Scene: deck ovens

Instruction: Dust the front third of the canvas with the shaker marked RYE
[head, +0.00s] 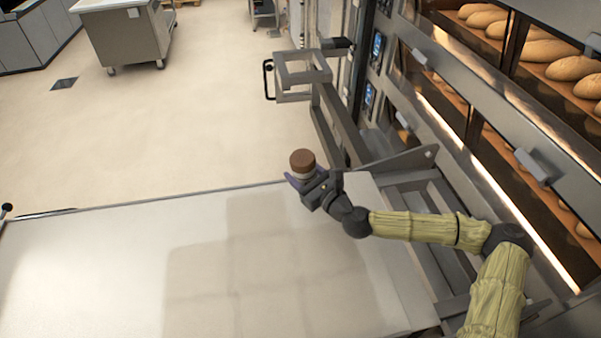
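My gripper (303,178) is at the far right part of the canvas, near its back edge in the picture. It is shut on a small shaker (302,161) with a brown top and a paler body below. No marking on the shaker can be read from here. The canvas (90,270) is a wide pale sheet on a long flat loader. A darker, greyish-tan area (265,285) covers its middle and right part, in overlapping patches. The shaker is above this area's upper right edge; its exact height cannot be told.
Deck ovens (480,110) with loaves behind glass stand along the right. A metal frame with a black handle (268,80) stands beyond the loader. A steel cabinet (120,35) is at the back left.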

